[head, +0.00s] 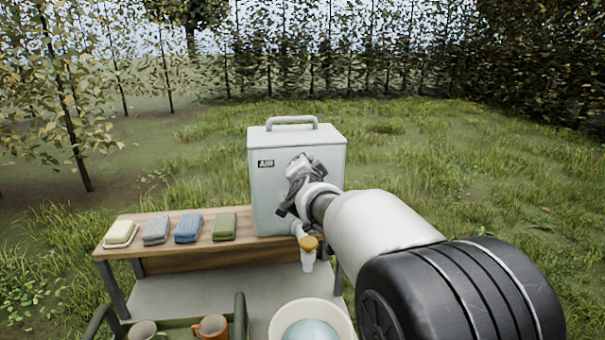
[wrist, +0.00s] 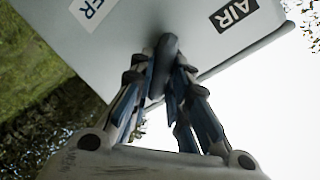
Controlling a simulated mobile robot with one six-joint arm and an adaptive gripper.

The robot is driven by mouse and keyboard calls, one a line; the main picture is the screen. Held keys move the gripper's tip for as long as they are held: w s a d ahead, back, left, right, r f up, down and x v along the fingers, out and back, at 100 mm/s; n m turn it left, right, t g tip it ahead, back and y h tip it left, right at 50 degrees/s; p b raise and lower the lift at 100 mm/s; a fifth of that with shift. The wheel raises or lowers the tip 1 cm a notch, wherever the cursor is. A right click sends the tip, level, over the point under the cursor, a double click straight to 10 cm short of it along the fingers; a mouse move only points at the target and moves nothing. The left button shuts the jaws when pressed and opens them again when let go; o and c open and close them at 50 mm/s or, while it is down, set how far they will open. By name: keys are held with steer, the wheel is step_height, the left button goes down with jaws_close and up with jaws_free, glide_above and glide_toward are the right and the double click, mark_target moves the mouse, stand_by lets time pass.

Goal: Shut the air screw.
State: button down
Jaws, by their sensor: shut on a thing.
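In the head view, my gripper (head: 298,180) is at the front of the box-shaped container (head: 266,195), just under the AIR label (head: 266,163), and hides the screw there. How far the screw is turned cannot be told.
A tap with an orange top (head: 308,243) hangs in front, above a white basin (head: 343,318). Mugs (head: 211,326) are at the lower left.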

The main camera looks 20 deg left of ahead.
steer(key=shift+w+d+f+m+g+y+b, duration=0.15)
steer(key=shift+m+g+y+b, duration=0.15)
steer(key=shift+m+b, duration=1.15)
steer(key=shift+s+f+m+g+y+b, duration=0.15)
steer(key=shift+m+y+b, duration=0.25)
steer(key=shift+m+b, duration=1.05)
steer(key=shift+w+r, duration=0.1)
steer(key=c, duration=1.6)
jaws_free()
steer(key=shift+o, duration=0.3)
steer(key=shift+r+p, duration=0.1)
steer(key=shift+p, duration=0.2)
